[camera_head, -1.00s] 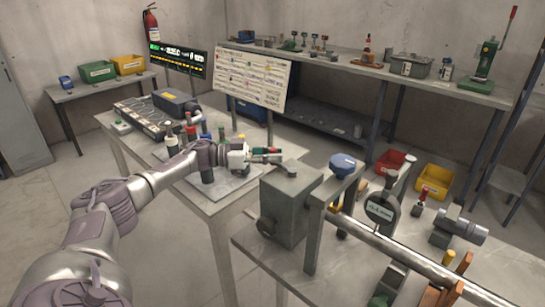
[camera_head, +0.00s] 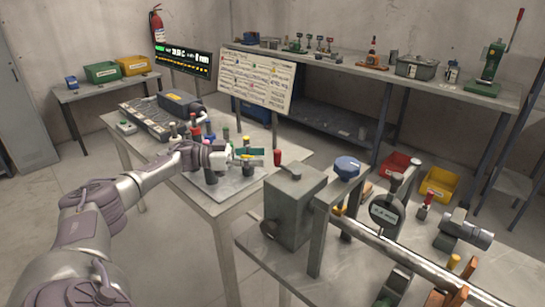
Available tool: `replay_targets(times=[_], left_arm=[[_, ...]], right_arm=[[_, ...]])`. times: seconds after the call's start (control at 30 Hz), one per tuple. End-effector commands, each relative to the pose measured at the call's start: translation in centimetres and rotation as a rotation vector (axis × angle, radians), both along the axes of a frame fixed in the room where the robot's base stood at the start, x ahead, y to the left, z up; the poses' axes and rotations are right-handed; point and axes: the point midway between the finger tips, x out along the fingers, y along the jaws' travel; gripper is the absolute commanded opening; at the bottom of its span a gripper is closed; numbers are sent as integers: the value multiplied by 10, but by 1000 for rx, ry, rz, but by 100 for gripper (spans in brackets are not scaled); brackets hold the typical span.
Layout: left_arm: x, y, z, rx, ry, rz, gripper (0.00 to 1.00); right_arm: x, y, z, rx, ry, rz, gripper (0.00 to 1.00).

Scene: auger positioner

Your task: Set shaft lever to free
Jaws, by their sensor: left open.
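A grey gearbox-like housing (camera_head: 290,215) stands at the near left of the right-hand bench. On its top is a short grey lever with an upright red handle (camera_head: 277,158); it looks like the shaft lever, though I cannot read a label for it. My left gripper (camera_head: 259,157) reaches in from the left and points right at the red handle. It is open and empty, with a small gap to the handle. My right gripper is out of view.
A long metal shaft (camera_head: 410,258) runs right from the housing, past a blue knob (camera_head: 346,167) and a round dark gauge (camera_head: 384,211). A sign board (camera_head: 256,78) stands behind.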

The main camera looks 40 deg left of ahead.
Motion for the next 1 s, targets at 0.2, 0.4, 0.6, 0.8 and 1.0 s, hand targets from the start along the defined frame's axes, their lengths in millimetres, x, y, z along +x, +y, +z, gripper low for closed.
replay_targets(times=[0.2,0.4,0.6,0.8,1.0], left_arm=[[-26,32,-1,0,1,3,49],[-37,44,0,-1,-1,0,49],[-38,45,0,0,0,0,49],[-38,45,0,0,0,0,49],[-38,45,0,0,0,0,49]], right_arm=[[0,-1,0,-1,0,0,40],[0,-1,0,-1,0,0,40],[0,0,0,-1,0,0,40],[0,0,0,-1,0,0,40],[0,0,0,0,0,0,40]])
